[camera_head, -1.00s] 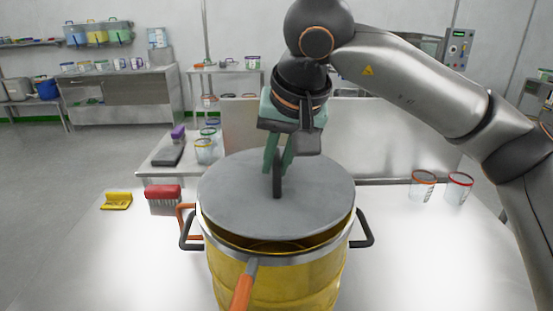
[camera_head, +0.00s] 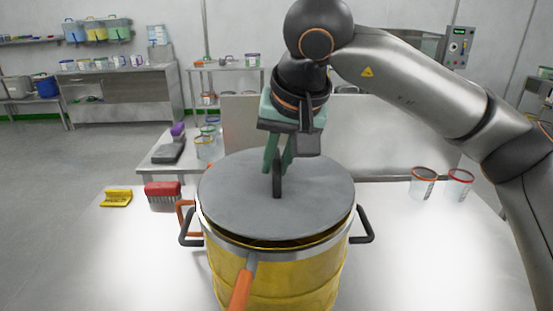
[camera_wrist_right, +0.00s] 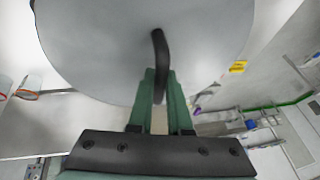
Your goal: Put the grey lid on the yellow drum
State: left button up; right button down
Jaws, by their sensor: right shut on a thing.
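The yellow drum (camera_head: 280,285) stands upright on the white table, with a metal rim band and dark side handles. The round grey lid (camera_head: 240,205) is over the drum's mouth, covering most of it. A dark gap shows between the lid and the rim at the front, so the lid looks slightly raised or tilted there. My right gripper (camera_head: 278,165) is shut on the lid's black handle. The handle between the green fingers (camera_wrist_right: 158,85) also shows in the right wrist view, with the lid (camera_wrist_right: 110,45) beyond. My left gripper is not in view.
An orange-handled clamp lever (camera_head: 241,290) sticks out at the drum's front. Two clear cups, one orange-rimmed (camera_head: 423,185) and one red-rimmed (camera_head: 459,187), stand at right.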

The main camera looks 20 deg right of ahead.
jog(key=shift+f+b, duration=0.4)
jog(key=shift+f, duration=0.4)
dwell(1.0)
jog(key=c, duration=0.8)
grip_release()
jog(key=shift+o, duration=0.2)
jog(key=v, duration=1.2)
jog(key=shift+r+p, duration=0.25)
jog(key=shift+p, duration=0.15)
jog(key=shift+s, duration=0.1)
